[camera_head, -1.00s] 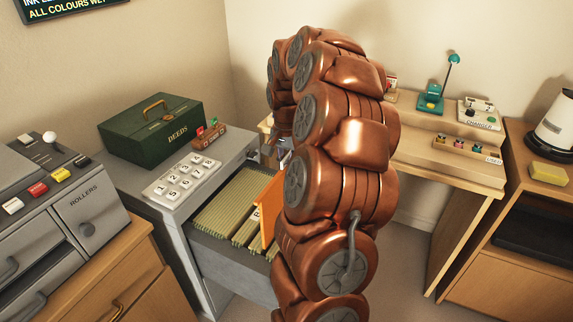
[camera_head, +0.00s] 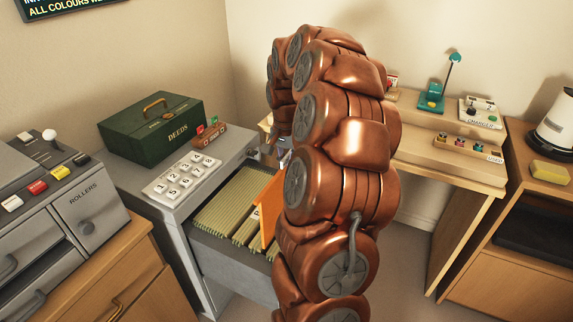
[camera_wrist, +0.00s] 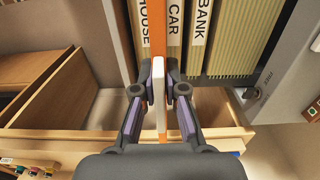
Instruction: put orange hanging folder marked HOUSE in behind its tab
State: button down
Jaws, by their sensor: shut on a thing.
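The orange hanging folder (camera_wrist: 162,22) is seen edge-on in the wrist view, with a white strip on its near edge. My gripper (camera_wrist: 159,78) is shut on it, a finger on each side. The folder runs between the HOUSE tab (camera_wrist: 144,28) and the CAR tab (camera_wrist: 174,28); the BANK tab (camera_wrist: 200,38) is further right. In the head view the folder (camera_head: 268,212) stands upright over the right part of the open file drawer (camera_head: 232,262). My arm hides the gripper and part of the folder there. I cannot tell how deep its lower edge sits.
Dull green files (camera_head: 228,202) fill the drawer. A keypad (camera_head: 181,175) and a green DEEDS box (camera_head: 152,128) are on the cabinet top. A wooden desk (camera_head: 440,150) is behind on the right. The grey ROLLERS machine (camera_head: 88,208) is at left.

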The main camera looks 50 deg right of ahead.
jog(key=shift+f+b, duration=3.8)
jog(key=shift+f, duration=5.65)
jog(key=c, duration=1.2)
grip_release()
jog(key=shift+o, duration=0.2)
jog(key=shift+r, duration=0.15)
notch_tip(320, 180, up, 12)
